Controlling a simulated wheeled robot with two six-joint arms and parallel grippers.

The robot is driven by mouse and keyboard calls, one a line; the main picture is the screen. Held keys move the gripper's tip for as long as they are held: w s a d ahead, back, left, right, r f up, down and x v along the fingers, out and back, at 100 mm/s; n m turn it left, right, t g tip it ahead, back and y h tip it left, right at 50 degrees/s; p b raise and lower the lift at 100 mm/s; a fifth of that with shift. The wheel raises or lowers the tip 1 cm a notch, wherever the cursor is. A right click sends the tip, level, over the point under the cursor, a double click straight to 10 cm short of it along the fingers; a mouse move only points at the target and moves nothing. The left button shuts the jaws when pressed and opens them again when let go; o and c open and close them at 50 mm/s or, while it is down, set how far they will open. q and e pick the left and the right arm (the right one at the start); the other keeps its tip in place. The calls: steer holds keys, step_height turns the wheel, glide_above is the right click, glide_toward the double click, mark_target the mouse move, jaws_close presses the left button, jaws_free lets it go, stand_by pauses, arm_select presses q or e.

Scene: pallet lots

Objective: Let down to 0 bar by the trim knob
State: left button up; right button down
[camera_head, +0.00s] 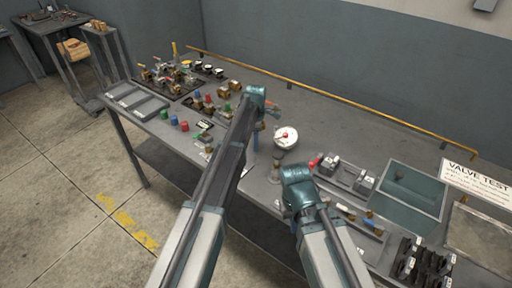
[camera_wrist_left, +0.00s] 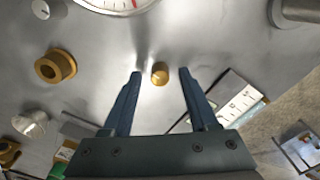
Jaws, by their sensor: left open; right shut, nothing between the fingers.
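A small brass knob (camera_wrist_left: 160,74), which looks like the trim knob, stands between the fingers of my left gripper (camera_wrist_left: 160,72) in the left wrist view. The fingers are open, one on each side with a gap. In the head view my left gripper (camera_head: 257,97) is above the bench and its fingers are not clear. The round white gauge (camera_head: 286,137) has a red pointer; its reading is too small to tell. Part of its dial shows at the top of the left wrist view (camera_wrist_left: 115,3). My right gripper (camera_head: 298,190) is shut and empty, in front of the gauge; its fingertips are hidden.
The grey bench (camera_head: 330,125) has a brass rail (camera_head: 330,100) along its back. Several valves and fittings stand at the left. A metal fixture (camera_head: 345,175), a teal tray (camera_head: 410,188) and a VALVE TEST sign (camera_head: 478,178) are at the right. The bench behind the gauge is clear.

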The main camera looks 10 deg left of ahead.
arm_select(q)
steer(key=shift+f, duration=0.1)
jaws_close()
stand_by(0.3)
